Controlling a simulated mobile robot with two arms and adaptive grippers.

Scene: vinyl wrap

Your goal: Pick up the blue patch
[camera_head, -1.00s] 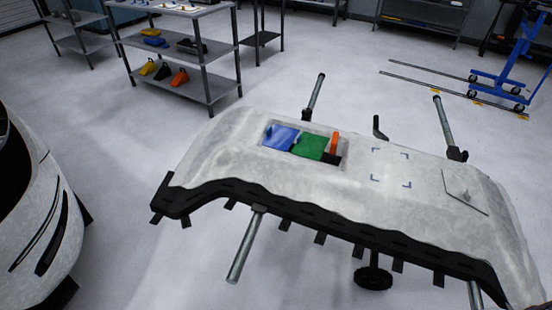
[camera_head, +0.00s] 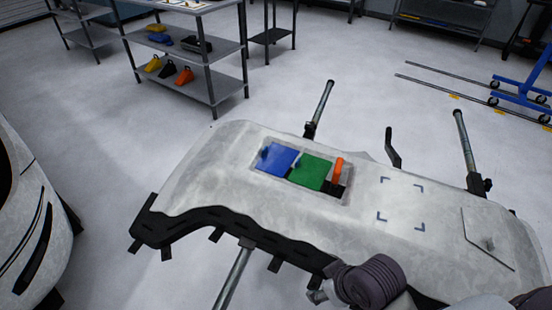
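The blue patch (camera_head: 277,158) lies flat in the left part of a shallow recessed tray (camera_head: 257,167) on top of the pale bumper-like panel (camera_head: 200,180). A small dark blue knob stands at its left edge. A green patch (camera_head: 312,172) lies right beside it, with a small blue piece between them. My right arm comes in from the lower right, well below and to the right of the blue patch. Its end, where my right gripper (camera_head: 320,292) seems to be, is small and partly hidden, so its fingers cannot be made out. My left gripper is not in view.
An orange tool (camera_head: 338,171) and a dark block (camera_head: 336,191) sit at the tray's right end. Blue corner marks (camera_head: 401,204) outline a bare area on the panel. Upright stand posts (camera_head: 320,108) rise behind it. A shelf unit (camera_head: 212,83) stands behind; a car (camera_head: 35,220) is at left.

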